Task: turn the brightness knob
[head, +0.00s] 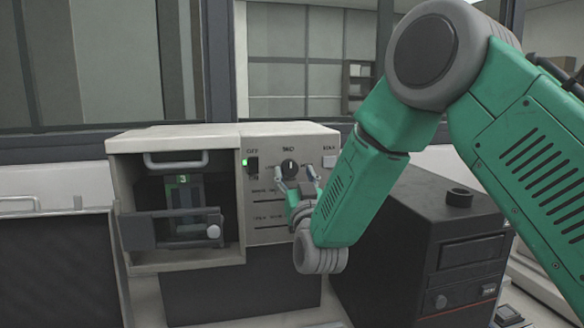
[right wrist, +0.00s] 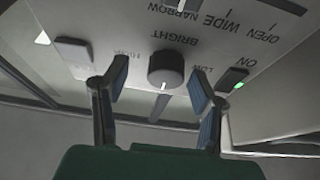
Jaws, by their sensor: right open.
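The brightness knob (head: 290,168) is a dark round knob on the front panel of the pale machine (head: 262,200). In the right wrist view the knob (right wrist: 165,68) sits by the word BRIGHT, between HIGH and LOW, and its white mark points down in the picture. My right gripper (head: 297,174) is at the panel, open. In the right wrist view its two blue fingertips (right wrist: 158,80) stand on either side of the knob, with gaps on both sides. My left gripper is not in view.
A switch with a green light (head: 252,165) is left of the knob. A pale button (right wrist: 73,52) lies on the other side. The open bay (head: 185,205) has a handled dark front. A black box unit (head: 420,250) stands at right, near my arm.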

